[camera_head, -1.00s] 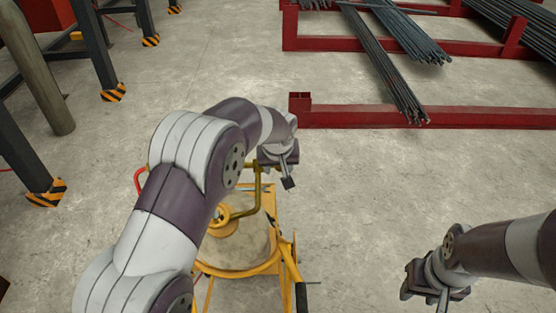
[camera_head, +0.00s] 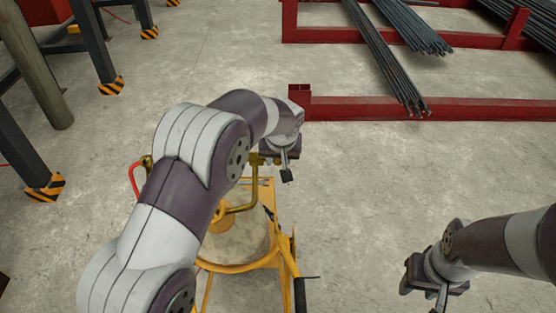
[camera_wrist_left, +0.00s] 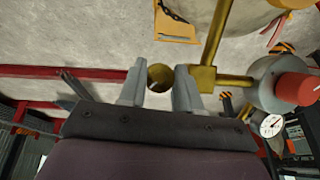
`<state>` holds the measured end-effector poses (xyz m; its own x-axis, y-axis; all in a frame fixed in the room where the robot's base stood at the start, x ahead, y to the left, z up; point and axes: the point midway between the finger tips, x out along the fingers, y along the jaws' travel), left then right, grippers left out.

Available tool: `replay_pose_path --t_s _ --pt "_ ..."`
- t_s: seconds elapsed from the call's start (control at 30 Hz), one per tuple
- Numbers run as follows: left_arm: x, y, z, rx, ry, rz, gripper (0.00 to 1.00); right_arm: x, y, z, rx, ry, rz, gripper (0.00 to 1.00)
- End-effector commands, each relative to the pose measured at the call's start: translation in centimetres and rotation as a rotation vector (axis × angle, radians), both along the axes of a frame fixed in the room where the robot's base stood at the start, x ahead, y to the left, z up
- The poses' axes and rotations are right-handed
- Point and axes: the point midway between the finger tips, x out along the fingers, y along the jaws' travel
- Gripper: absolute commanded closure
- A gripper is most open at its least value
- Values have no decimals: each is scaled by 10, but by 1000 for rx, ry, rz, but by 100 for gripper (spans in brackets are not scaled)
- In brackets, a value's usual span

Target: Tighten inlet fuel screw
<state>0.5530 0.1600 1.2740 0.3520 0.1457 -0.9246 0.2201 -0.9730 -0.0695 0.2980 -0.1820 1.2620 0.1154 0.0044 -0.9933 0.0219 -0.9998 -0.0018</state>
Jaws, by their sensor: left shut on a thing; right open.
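The inlet fuel screw appears to be the round brass piece (camera_wrist_left: 160,77) between my left gripper's fingers in the left wrist view. My left gripper (camera_wrist_left: 160,92) is shut on it, with one finger on each side. In the head view the left gripper (camera_head: 287,168) is beside a brass fitting (camera_head: 264,159) above the yellow cart, and the screw is hidden there. A brass pipe (camera_wrist_left: 214,55) runs beside the fingers in the wrist view. My right gripper (camera_head: 436,290) is open and empty at the lower right, over bare floor.
The yellow cart (camera_head: 240,268) stands below my left arm, partly hidden. A red cap (camera_wrist_left: 298,88) and a gauge (camera_wrist_left: 270,125) are right of the fingers. Red racks (camera_head: 460,108) with rebar (camera_head: 385,55) lie behind. Dark posts (camera_head: 28,150) stand left. Floor right of the cart is clear.

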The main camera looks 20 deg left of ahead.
Motion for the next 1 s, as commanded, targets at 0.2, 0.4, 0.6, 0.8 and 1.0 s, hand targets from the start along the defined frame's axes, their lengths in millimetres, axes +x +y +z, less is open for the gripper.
replay_pose_path --t_s 0.2,0.4,0.6,0.8,1.0 --pt "4 -2 1 135 23 -121 97 0 0 -21 0 0 0 57" --pt "3 -3 1 276 64 -245 97 0 0 -37 0 0 0 57" --pt "3 -4 2 416 104 -366 97 0 0 -50 0 0 0 57" --pt "3 -4 3 557 145 -490 97 0 0 -56 0 0 0 57" --pt "2 -5 5 693 187 -609 97 0 0 -53 0 0 0 57"
